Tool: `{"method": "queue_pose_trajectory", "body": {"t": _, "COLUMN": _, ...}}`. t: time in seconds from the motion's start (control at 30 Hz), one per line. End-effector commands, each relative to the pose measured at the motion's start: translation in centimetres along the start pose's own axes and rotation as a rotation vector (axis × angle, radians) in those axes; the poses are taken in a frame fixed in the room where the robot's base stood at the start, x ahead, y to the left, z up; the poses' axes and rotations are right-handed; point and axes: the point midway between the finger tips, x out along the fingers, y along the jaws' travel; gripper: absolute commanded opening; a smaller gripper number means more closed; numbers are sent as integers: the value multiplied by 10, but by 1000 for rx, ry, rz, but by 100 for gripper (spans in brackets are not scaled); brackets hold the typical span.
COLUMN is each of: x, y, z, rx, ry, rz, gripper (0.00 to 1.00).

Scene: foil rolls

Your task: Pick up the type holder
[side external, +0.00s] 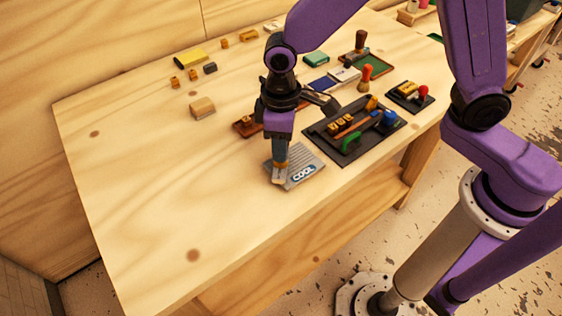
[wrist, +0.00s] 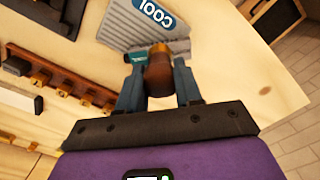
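A brown, rounded handle (wrist: 158,76), which looks like the type holder's, stands between the two fingers of my gripper (wrist: 159,88) in the wrist view. It fills the gap, and both fingers appear to touch its sides. A teal part (wrist: 141,54) shows beside its far end. In the side view my gripper (side external: 281,170) points down at the left edge of a grey ribbed plate marked COOL (side external: 309,160). The holder's lower end is at this plate; whether it rests on it I cannot tell. The plate also shows in the wrist view (wrist: 122,30).
Close behind my gripper is a reddish-brown wooden rack (side external: 245,128). A dark tray (side external: 329,149) of coloured tools lies to the right. A wooden block (side external: 202,108) stands to the left. The table (side external: 150,190) is clear at the front left.

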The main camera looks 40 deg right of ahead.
Motion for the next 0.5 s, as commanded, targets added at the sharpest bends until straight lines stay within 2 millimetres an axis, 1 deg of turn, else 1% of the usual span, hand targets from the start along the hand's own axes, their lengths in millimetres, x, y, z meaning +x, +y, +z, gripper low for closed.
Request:
{"method": "queue_pose_trajectory", "body": {"t": 0.33, "x": -1, "y": 0, "z": -1, "rx": 0, "ry": 2, "rz": 0, "gripper": 0}}
{"method": "queue_pose_trajectory", "body": {"t": 0.5, "x": -9, "y": 0, "z": -1, "rx": 0, "ry": 4, "rz": 0, "gripper": 0}}
